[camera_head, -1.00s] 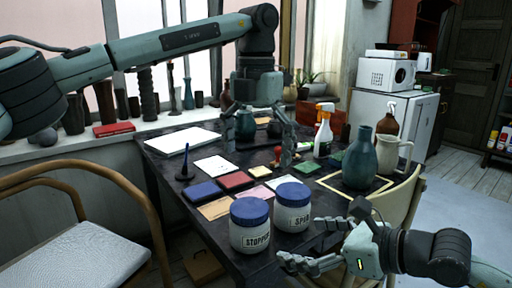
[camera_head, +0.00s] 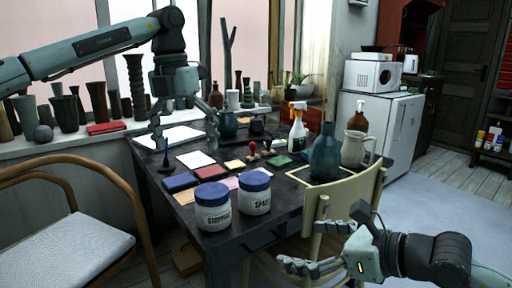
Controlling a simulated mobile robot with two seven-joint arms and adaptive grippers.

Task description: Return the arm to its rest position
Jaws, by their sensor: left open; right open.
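My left arm comes in from the upper left. Its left gripper (camera_head: 186,140) hangs open and empty above the back left of the dark table (camera_head: 262,222), over the white sheet (camera_head: 178,136). My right gripper (camera_head: 306,264) is at the lower right, its fingers apart and empty, in front of the chair and clear of the table.
Two blue-lidded jars (camera_head: 213,217) stand at the table's front. A blue-green vase (camera_head: 325,158), a pale pitcher (camera_head: 354,150) and a spray bottle (camera_head: 298,132) stand on the right. A wooden chair (camera_head: 345,200) is beside my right gripper. Several vases line the sill behind my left arm.

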